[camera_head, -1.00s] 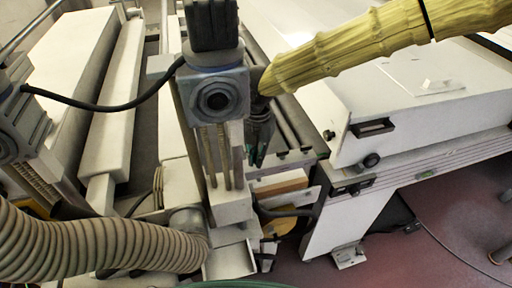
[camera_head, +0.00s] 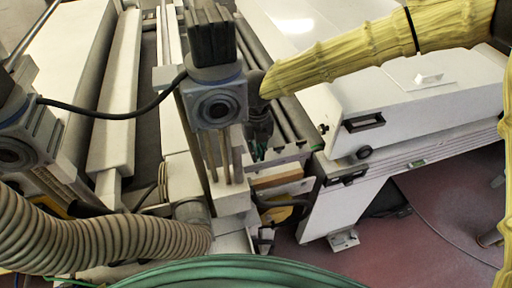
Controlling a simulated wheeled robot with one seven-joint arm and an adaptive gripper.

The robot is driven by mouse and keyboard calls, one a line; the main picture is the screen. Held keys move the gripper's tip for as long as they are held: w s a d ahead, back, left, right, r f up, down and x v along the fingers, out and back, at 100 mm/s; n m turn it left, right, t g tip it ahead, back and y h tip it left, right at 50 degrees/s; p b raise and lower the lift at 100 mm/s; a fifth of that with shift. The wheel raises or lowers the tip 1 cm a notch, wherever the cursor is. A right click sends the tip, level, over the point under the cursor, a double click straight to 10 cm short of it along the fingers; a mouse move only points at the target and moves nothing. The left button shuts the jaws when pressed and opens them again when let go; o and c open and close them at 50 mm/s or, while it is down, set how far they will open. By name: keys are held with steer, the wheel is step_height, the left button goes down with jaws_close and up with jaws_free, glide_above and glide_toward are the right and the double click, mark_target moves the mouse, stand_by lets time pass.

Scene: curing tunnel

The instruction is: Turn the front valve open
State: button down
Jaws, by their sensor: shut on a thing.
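My gripper (camera_head: 258,138) is the dark end below my yellow-sleeved arm, just right of the grey motor block with a round face. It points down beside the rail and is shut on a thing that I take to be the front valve. The valve itself is small and mostly hidden by the fingers and the block, so its handle angle cannot be told.
The grey motor block (camera_head: 217,105) stands close left of my gripper. A ribbed beige hose (camera_head: 100,248) runs at lower left. A white machine cabinet (camera_head: 400,110) is at right. A green curved thing (camera_head: 240,272) crosses the bottom edge. Red floor (camera_head: 420,240) is open at lower right.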

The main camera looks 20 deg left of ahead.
stand_by(0.4)
steer(key=c, duration=1.6)
jaws_free()
steer(key=shift+o, duration=0.2)
steer(key=shift+r, duration=0.1)
step_height(320, 180, up, 12)
